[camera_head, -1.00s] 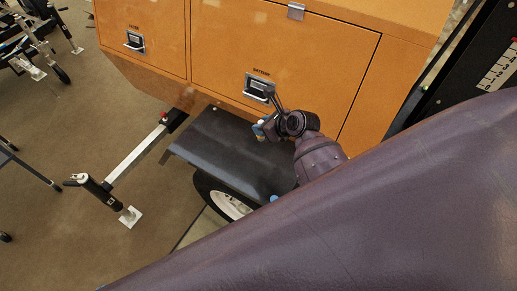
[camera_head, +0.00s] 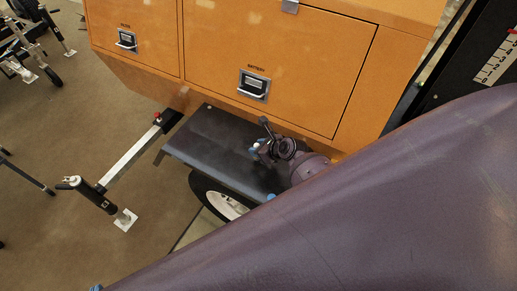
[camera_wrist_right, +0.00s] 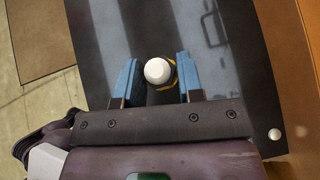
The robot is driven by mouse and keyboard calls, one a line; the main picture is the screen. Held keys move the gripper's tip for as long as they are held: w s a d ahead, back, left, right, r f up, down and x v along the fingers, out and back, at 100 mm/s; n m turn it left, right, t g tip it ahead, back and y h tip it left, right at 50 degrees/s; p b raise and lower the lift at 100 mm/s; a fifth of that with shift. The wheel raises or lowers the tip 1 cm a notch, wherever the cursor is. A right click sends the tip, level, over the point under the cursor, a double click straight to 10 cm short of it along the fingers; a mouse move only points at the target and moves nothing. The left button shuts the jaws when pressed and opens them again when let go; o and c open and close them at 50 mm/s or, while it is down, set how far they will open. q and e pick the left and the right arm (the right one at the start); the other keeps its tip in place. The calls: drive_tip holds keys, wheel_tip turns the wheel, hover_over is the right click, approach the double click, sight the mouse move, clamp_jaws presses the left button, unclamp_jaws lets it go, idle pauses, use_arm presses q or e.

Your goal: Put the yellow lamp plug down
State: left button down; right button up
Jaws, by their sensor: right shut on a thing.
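My right gripper (camera_head: 262,147) is low over the black fender (camera_head: 205,137) of the orange trailer box. In the right wrist view its two blue fingertips (camera_wrist_right: 154,78) are closed around the lamp plug (camera_wrist_right: 158,72). The plug shows a round white end and a thin yellow ring around a dark body. In that view the fender (camera_wrist_right: 92,35) lies behind it. Whether the plug touches the fender cannot be told. In the head view the plug is too small and partly hidden to make out clearly. My left gripper is not in view.
The orange box (camera_head: 270,60) with its battery latch (camera_head: 254,86) rises just behind the gripper. A wheel (camera_head: 222,202) sits under the fender. A stabiliser leg (camera_head: 130,165) stands at left. The fender's left part is clear. A small white knob (camera_wrist_right: 274,133) shows at lower right.

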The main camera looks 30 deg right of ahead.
idle(0.3)
drive_tip(key=o, duration=1)
drive_tip(key=shift+f, duration=0.1)
